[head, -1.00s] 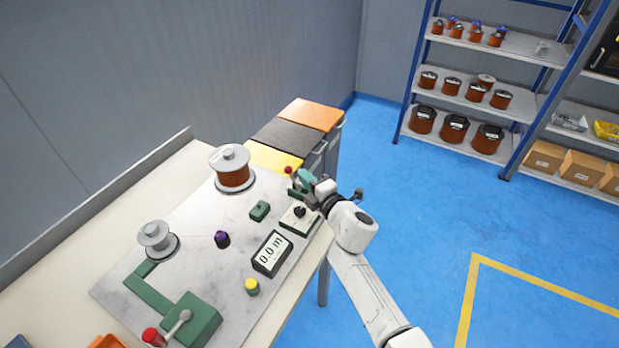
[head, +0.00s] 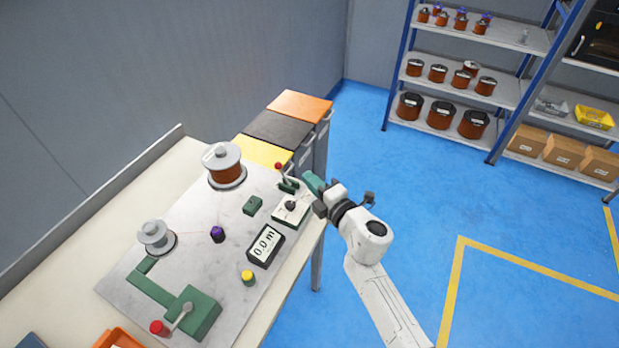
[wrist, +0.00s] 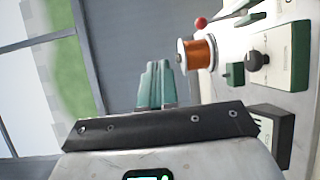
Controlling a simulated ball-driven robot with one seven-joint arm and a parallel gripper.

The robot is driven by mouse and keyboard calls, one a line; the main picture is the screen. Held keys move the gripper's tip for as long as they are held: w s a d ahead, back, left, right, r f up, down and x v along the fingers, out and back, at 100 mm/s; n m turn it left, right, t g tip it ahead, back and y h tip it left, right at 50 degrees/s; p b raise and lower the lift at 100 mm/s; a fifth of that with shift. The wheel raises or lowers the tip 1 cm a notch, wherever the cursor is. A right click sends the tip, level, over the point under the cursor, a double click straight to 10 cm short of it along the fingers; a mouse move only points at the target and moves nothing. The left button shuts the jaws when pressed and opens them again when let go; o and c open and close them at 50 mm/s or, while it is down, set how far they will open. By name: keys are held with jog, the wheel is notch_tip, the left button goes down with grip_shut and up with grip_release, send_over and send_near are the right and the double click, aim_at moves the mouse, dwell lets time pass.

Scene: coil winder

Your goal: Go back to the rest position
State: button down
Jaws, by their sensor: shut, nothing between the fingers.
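My gripper (head: 314,184) has green fingers and is in the air at the right edge of the winder table in the head view, just right of the small lever with the red knob (head: 279,166). In the wrist view my gripper's green fingers (wrist: 156,84) are together with nothing between them. The coil winder's plate (head: 185,232) carries a full copper spool (head: 225,165), an empty grey spool (head: 155,236) and a meter reading 0.0 m (head: 265,245). The copper spool also shows in the wrist view (wrist: 200,53), beyond and right of the fingers.
Yellow, black and orange bins (head: 300,107) stand behind the table. Shelves (head: 470,90) with spools are at the back right. The blue floor (head: 420,190) to the right is clear.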

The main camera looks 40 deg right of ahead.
dwell(0.5)
jog(key=s+d+f+m+g+h+b, duration=0.1)
jog(key=s+d+f+m+g+h, duration=0.2)
jog(key=s+m, duration=0.4)
jog(key=s+d+f+m+g+h+b, duration=0.1)
jog(key=s+f+m+g+h+b, duration=0.1)
jog(key=s+f+m+g, duration=0.45)
jog(key=s+a+f+m+g+y+b, duration=0.1)
jog(key=s+a+m+g+y, duration=0.1)
jog(key=s+a, duration=0.5)
jog(key=s+a+f+m+g+y+b, duration=0.1)
jog(key=s+a+g+y, duration=0.3)
jog(key=s, duration=0.5)
jog(key=a+f+m+y, duration=0.1)
jog(key=a, duration=0.1)
jog(key=shift+s+a+f+g, duration=0.15)
jog(key=shift+a+f+g, duration=0.15)
jog(key=shift+a+g, duration=0.1)
